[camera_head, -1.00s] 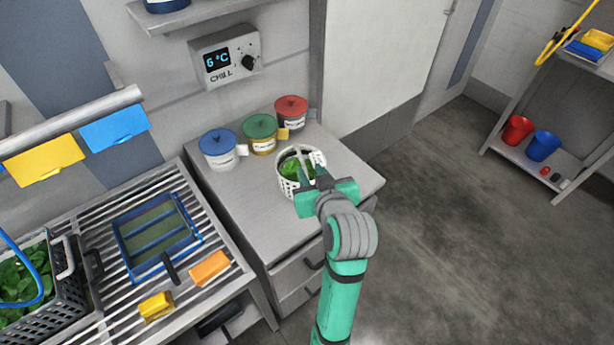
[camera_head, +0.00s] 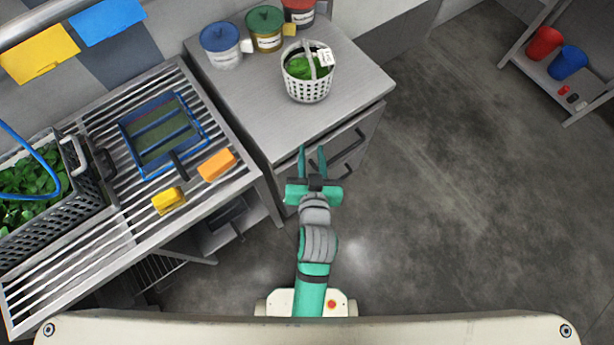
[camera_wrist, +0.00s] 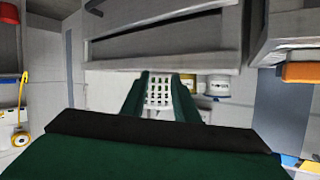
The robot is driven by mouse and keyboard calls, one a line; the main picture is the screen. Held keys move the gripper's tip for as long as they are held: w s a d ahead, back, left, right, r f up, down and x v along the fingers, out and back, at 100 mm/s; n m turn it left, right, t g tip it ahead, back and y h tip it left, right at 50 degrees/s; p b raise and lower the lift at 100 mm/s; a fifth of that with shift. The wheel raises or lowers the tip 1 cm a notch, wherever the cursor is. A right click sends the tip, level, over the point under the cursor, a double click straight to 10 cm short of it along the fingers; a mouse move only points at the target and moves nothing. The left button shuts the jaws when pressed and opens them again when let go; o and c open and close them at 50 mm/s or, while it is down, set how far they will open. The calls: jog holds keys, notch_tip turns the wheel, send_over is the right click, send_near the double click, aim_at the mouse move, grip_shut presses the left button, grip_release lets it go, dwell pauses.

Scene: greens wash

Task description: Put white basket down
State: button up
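The white basket (camera_head: 308,88) stands upright on the grey cabinet top, with green leaves inside and a small white tag at its rim. Its handle is raised. My gripper (camera_head: 313,150) is in front of the cabinet, apart from the basket, with its two green fingers spread and nothing between them. In the wrist view the white basket (camera_wrist: 158,92) shows beyond and between the open fingers (camera_wrist: 160,100).
The cabinet top (camera_head: 255,105) also holds blue-, green- and red-lidded tubs (camera_head: 265,28) behind the basket. Left is a slatted rack (camera_head: 120,190) with a blue frame, sponges and a dark crate of greens (camera_head: 60,205). Open floor (camera_head: 450,180) lies to the right.

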jog(key=s+a+n+t, duration=0.1)
jog(key=s, duration=2.2)
jog(key=shift+s+r, duration=0.2)
jog(key=shift+s, duration=0.15)
